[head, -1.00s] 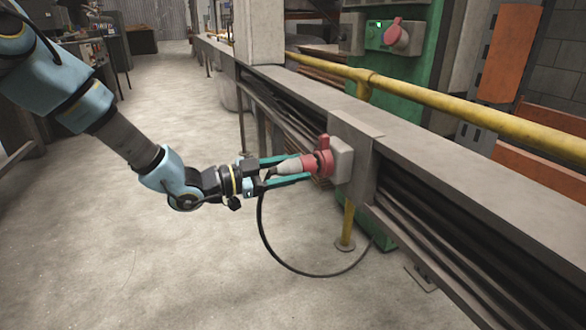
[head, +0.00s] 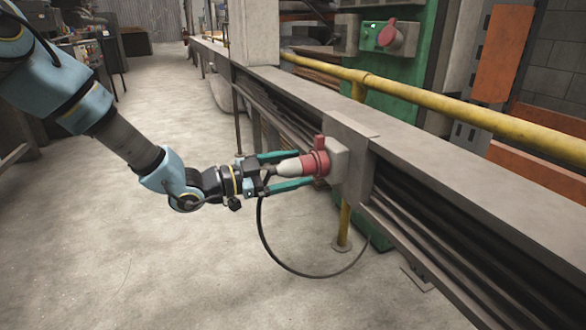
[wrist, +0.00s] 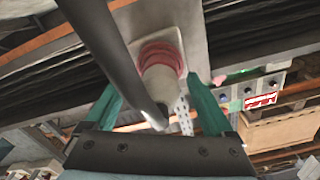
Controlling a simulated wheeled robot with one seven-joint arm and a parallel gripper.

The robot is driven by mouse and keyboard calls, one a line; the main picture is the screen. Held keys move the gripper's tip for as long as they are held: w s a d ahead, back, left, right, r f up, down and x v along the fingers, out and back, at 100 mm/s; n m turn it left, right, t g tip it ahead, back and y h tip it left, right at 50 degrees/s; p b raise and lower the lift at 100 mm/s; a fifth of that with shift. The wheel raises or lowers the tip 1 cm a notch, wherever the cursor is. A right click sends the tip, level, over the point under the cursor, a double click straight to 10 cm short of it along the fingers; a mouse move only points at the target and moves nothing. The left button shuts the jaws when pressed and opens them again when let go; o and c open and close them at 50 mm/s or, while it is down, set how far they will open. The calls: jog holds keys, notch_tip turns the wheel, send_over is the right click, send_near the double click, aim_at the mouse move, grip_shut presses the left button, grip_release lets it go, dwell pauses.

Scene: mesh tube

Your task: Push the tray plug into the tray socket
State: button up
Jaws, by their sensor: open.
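The tray plug (head: 287,168) has a pale grey body and a red front; a black cable (head: 263,230) hangs from its back. Its front meets the red tray socket (head: 322,157), whose grey box (head: 339,162) sits on the side of the tray. The plug looks straight in line with the socket; how deep it sits I cannot tell. My gripper (head: 306,168) is open, with one green finger above and one below the plug and gaps to it. In the wrist view the plug (wrist: 163,86) lies between the spread fingers, its red collar against the socket.
The long grey cable tray (head: 440,170) runs from back left to front right, with dark cables inside. A yellow rail (head: 430,98) runs behind it. A green cabinet (head: 400,80) with another red connector (head: 390,38) stands beyond. The floor at left is clear.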

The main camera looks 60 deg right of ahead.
jog(key=shift+w+a, duration=0.1)
jog(key=p+v, duration=0.1)
jog(key=v, duration=0.9)
jog(key=shift+a+p, duration=0.25)
jog(key=shift+p, duration=0.15)
jog(key=shift+w, duration=0.15)
